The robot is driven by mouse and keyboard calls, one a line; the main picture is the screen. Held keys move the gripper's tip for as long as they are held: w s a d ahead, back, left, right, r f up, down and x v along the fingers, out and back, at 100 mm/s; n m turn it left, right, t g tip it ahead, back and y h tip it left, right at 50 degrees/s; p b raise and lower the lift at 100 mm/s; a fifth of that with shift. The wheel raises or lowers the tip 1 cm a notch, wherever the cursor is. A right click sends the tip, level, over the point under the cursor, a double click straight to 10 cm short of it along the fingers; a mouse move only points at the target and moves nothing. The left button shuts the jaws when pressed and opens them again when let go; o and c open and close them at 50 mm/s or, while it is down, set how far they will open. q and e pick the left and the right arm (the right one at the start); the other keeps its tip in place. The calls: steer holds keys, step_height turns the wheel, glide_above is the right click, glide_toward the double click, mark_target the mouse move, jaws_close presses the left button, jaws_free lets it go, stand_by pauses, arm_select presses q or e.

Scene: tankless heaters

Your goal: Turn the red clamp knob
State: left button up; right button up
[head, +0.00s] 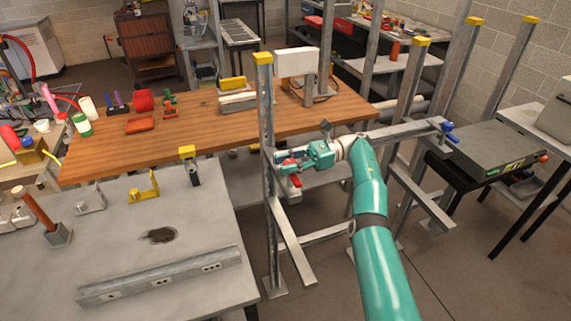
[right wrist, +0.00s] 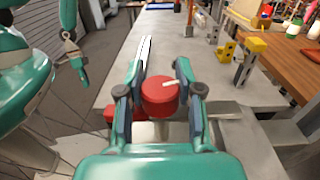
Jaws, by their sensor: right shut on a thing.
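The red clamp knob (right wrist: 160,97) is a round red cylinder with a pale bar mark on its face. In the right wrist view it sits between the two fingers of my right gripper (right wrist: 158,92), which is shut on it. In the head view my right gripper (head: 287,162) reaches left to the upright steel post, and little of the knob shows past the fingers. A second red part (head: 295,181) shows just below the gripper. My left gripper (right wrist: 80,66) hangs at the upper left of the right wrist view, away from the knob; its jaw state is unclear.
The steel post (head: 265,120) with a yellow cap stands beside my right gripper. A grey table (head: 120,225) holding a steel rail (head: 160,275) lies to its left. A wooden bench (head: 200,130) with red and green items lies behind. Steel crossbars surround my right forearm.

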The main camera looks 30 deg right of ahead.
steer(key=shift+w, duration=0.15)
jaws_close()
steer(key=o, duration=0.9)
jaws_free()
steer(key=shift+f, duration=0.1)
steer(key=shift+o, duration=1.4)
steer(key=shift+w+f, duration=0.1)
steer(key=shift+w, duration=0.15)
steer(key=shift+s, duration=0.1)
steer(key=shift+s, duration=0.1)
